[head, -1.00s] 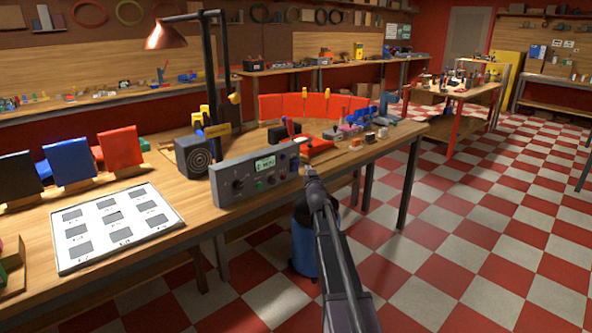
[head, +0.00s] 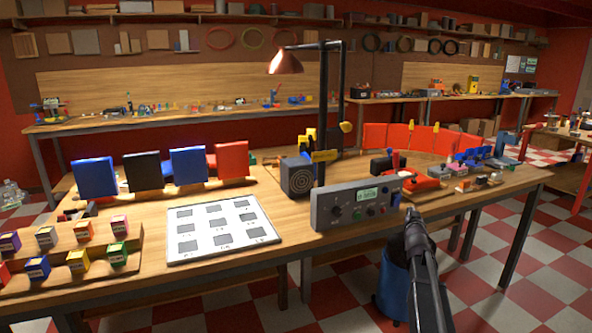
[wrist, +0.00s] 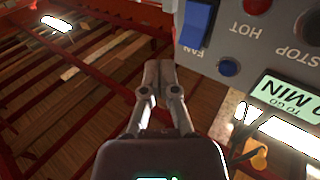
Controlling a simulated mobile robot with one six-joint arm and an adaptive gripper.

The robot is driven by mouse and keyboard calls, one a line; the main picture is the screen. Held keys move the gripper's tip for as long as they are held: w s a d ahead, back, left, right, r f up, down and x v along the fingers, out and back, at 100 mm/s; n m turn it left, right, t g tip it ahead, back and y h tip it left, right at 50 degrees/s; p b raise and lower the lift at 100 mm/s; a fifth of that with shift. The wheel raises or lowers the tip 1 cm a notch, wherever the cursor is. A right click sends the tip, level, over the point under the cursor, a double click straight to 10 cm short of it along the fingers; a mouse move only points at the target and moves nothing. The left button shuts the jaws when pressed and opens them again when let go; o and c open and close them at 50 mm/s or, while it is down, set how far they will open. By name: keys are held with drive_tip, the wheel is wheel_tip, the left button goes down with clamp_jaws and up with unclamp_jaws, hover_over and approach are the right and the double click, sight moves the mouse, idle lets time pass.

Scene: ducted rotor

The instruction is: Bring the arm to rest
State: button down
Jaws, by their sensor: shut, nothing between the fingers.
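My gripper (wrist: 162,75) is shut and empty in the wrist view, its two fingers together. The control box (head: 330,212) stands at the front edge of the workbench (head: 290,243), just left of my arm's end. I cannot tell whether the fingers touch the box.
A white board with grey squares (head: 182,246) lies left of the control box. Small coloured blocks (head: 78,260) stand in a rack at the left. A blue bin (head: 392,285) is on the floor. Floor at the right is clear.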

drive_tip(key=s+a+f+g+y, duration=0.1)
drive_tip(key=s+a+f+g, duration=0.4)
drive_tip(key=s+a+f, duration=0.4)
drive_tip(key=s+a+f+g+y, duration=0.1)
drive_tip(key=s+a+f+g, duration=0.55)
drive_tip(key=s, duration=0.35)
drive_tip(key=s+a+f+n+g+y, duration=0.1)
drive_tip(key=s+a+f+g, duration=0.15)
drive_tip(key=s+a, duration=0.55)
drive_tip(key=s+a+f+n+g+y, duration=0.2)
drive_tip(key=s+a+g, duration=0.2)
drive_tip(key=s, duration=0.7)
wheel_tip(320, 180, up, 19)
drive_tip(key=p, duration=1.9)
drive_tip(key=shift+s+r, duration=0.15)
drive_tip(key=shift+s, duration=0.2)
